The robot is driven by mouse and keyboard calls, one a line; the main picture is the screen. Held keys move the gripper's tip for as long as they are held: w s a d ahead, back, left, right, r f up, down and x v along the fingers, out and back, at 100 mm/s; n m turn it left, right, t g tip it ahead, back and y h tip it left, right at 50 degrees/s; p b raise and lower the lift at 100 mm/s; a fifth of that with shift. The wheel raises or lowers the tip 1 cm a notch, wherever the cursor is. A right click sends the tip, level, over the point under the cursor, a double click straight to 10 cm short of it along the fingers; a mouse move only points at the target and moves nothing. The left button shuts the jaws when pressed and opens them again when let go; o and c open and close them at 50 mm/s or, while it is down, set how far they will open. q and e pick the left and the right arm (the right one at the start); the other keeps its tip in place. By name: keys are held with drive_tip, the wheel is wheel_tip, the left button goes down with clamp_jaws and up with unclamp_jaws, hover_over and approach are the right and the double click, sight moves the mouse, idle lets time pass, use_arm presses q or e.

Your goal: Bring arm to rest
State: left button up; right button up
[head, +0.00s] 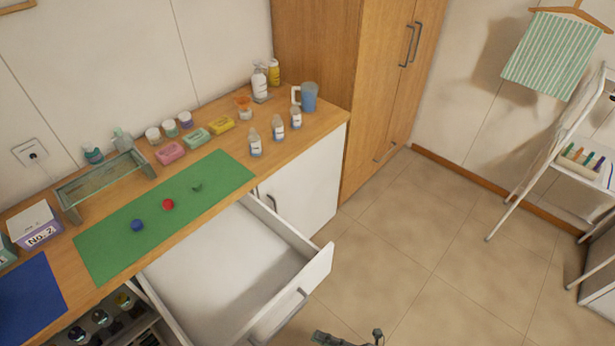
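My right gripper (348,339) shows only in part at the bottom edge of the head view, as dark pieces over the floor in front of the open drawer. It is apart from the drawer and the worktop. I see nothing held in it, but too little shows to tell whether it is open or shut. My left gripper is outside the view.
A white drawer (215,275) stands open and empty below the wooden worktop (290,147). On the worktop lie a green mat (165,215) with a blue ball (137,225) and a red ball (168,204), bottles and a blue jug (309,97).

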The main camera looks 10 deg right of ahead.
drive_tip(key=w+d+f+m+t+h, duration=0.1)
drive_tip(key=w+d+f+m+h, duration=0.3)
drive_tip(key=f, duration=0.4)
drive_tip(key=w+d+f+m+t+h, duration=0.25)
drive_tip(key=d+f+m, duration=0.25)
drive_tip(key=f, duration=0.3)
drive_tip(key=s+d+f+m+g+h, duration=0.1)
drive_tip(key=s+d+f+m+h, duration=0.15)
drive_tip(key=d+f+m, duration=0.4)
drive_tip(key=s+d+f+m+g+h, duration=0.1)
drive_tip(key=s+d+f+g+h, duration=0.2)
drive_tip(key=f, duration=0.6)
drive_tip(key=s+d+f+m+h, duration=0.4)
drive_tip(key=s+d+f, duration=0.1)
drive_tip(key=f, duration=0.3)
drive_tip(key=s+f+m+g+h, duration=0.1)
drive_tip(key=s+f+m+g, duration=0.3)
drive_tip(key=s, duration=0.9)
drive_tip(key=s+d+f+m+g, duration=0.1)
drive_tip(key=s+f+m+g, duration=0.3)
drive_tip(key=s+f, duration=0.4)
drive_tip(key=s+m, duration=0.1)
drive_tip(key=s, duration=0.4)
drive_tip(key=shift+s+d+f+h, duration=0.15)
drive_tip(key=shift+s+d+h, duration=0.05)
drive_tip(key=shift+s+h, duration=0.2)
